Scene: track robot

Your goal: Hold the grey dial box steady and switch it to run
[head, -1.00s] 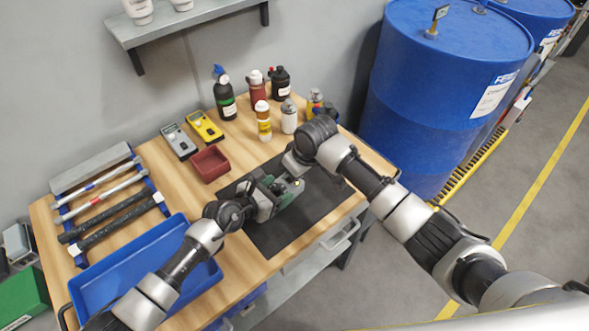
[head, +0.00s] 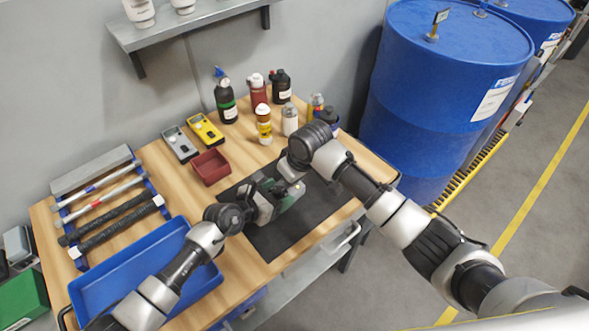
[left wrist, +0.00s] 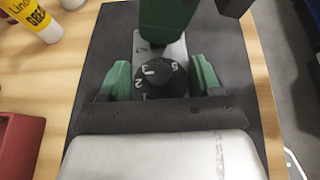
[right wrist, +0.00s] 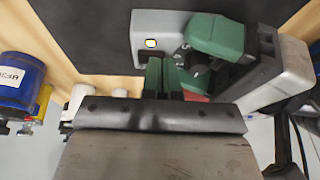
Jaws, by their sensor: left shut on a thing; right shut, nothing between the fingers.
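The grey dial box (left wrist: 172,48) lies on the dark mat. Its round black dial (left wrist: 153,78) shows in the left wrist view with white numerals; I cannot tell its setting. My left gripper (left wrist: 153,80) is shut on the box, one green finger on each side of the dial. It also shows in the head view (head: 264,203). In the head view the right gripper (head: 286,174) hides part of the box.
The dark mat (head: 318,214) has bare room to the right of the box. A dark red tray (head: 211,168), yellow and grey meters, and several bottles stand behind. A blue tray (head: 135,275) and a rack of bars are at the left. Blue drums (head: 440,100) stand beyond the bench.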

